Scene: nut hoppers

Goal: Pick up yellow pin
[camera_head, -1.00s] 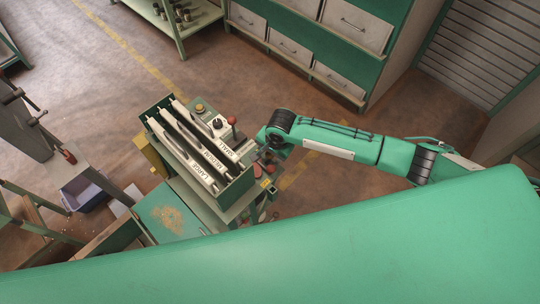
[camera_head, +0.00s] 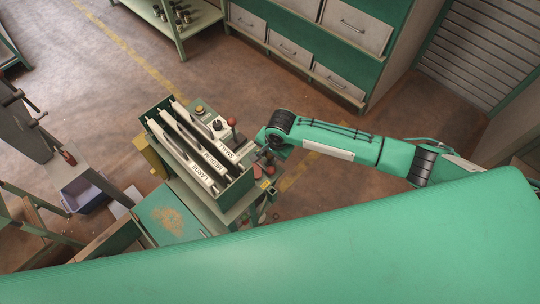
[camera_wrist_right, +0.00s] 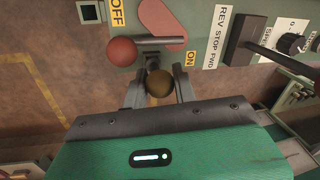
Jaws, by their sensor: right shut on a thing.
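My right gripper (camera_wrist_right: 159,92) is shut on a round, dark yellow-brown knob, which looks like the yellow pin (camera_wrist_right: 158,83). The knob sits between the two fingers in the right wrist view. The pin's shaft is hidden. In the head view my right gripper (camera_head: 264,158) is at the right side of the green hopper machine, small and partly covered by my wrist; the pin cannot be made out there. My left gripper is not in view.
The hopper machine (camera_head: 152,128) has slots labelled LARGE, MEDIUM and SMALL. A red ball lever (camera_wrist_right: 121,51) with OFF and ON labels is close to my right fingers. A black REV STOP FWD switch (camera_wrist_right: 240,40) is to the right. Drawers (camera_head: 290,47) stand behind; open floor lies between.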

